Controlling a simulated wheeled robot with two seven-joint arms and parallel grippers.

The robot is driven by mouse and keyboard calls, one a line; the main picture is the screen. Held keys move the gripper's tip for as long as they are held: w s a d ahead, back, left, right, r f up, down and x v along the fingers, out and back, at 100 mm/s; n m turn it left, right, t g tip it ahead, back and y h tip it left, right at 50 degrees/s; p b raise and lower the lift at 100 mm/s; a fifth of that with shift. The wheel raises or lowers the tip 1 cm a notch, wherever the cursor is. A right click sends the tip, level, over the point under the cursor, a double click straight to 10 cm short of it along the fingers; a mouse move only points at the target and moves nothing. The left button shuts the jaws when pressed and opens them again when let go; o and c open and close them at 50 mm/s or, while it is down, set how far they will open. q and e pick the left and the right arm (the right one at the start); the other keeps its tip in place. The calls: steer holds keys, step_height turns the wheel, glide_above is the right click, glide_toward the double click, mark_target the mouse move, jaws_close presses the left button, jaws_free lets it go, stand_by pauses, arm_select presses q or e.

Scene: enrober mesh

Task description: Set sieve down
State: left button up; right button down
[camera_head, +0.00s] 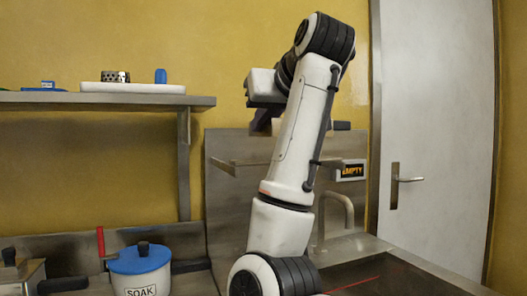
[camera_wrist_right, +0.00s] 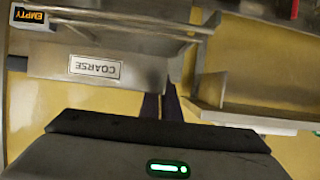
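An EMPTY label (camera_head: 351,170) shows on the panel right of my arm. My left gripper is not in view.
A wall shelf (camera_head: 45,98) at left holds a white board (camera_head: 130,87) with a perforated metal cup (camera_head: 115,77) and a blue item (camera_head: 160,76). A blue-lidded SOAK pot (camera_head: 140,259) stands below. Metal rails (camera_head: 232,166) stick out from the panel.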

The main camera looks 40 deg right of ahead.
steer(key=shift+f, duration=0.75)
step_height(320, 180, down, 2)
steer(key=shift+f+b, duration=0.25)
steer(key=shift+b, duration=0.3)
steer(key=shift+f, duration=0.4)
steer(key=c, duration=2)
jaws_free()
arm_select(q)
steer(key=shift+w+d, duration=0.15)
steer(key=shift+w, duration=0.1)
arm_select(e)
steer(key=shift+r, duration=0.1)
